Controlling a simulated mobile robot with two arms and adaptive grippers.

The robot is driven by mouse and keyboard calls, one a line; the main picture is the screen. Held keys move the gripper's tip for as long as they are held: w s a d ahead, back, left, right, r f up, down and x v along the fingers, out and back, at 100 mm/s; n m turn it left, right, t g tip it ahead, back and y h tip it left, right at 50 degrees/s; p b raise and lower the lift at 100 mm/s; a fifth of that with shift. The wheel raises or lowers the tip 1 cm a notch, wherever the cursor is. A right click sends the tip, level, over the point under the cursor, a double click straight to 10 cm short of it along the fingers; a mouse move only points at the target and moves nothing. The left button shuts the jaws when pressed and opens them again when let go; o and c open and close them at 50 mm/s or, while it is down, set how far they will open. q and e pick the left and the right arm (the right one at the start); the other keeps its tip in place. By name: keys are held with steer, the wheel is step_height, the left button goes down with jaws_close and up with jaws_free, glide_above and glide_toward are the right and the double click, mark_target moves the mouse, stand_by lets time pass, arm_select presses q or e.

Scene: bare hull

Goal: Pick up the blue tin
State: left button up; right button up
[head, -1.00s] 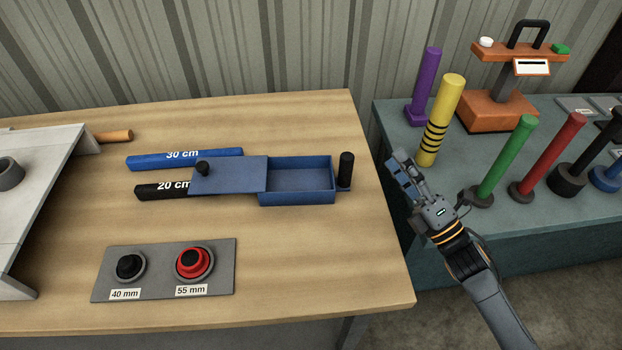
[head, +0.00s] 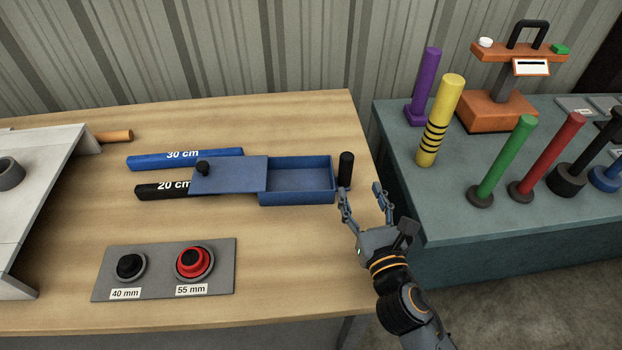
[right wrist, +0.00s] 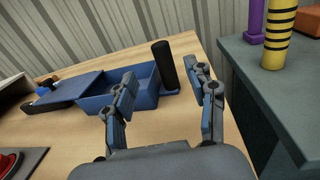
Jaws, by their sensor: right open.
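The blue tin (head: 297,198) is an open rectangular box on the wooden table, empty inside as far as I see. Its blue lid (head: 230,175) with a black knob lies to its left, touching or overlapping its edge. A black upright post (head: 345,168) stands at the tin's right end. My right gripper (head: 362,190) is open and empty, just right of the tin near the post. In the right wrist view the tin (right wrist: 95,103) lies beyond the left finger, and the post (right wrist: 164,66) shows between the two fingers (right wrist: 168,98). My left gripper is not in view.
Blue (head: 140,163) and black (head: 150,192) length bars lie left of the tin. A grey plate with two round knobs (head: 222,282) lies in front. A green table (head: 450,225) with coloured posts stands to the right, across a gap. The front right of the wooden table is clear.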

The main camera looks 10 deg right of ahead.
mark_target(349, 162)
steer(key=w, duration=0.5)
steer(key=shift+w+a, duration=0.25)
steer(key=shift+w, duration=0.1)
steer(key=w, duration=0.5)
steer(key=shift+w+a+r, duration=0.15)
steer(key=shift+w+a, duration=0.15)
steer(key=shift+s, duration=0.1)
jaws_close()
steer(key=shift+r, duration=0.1)
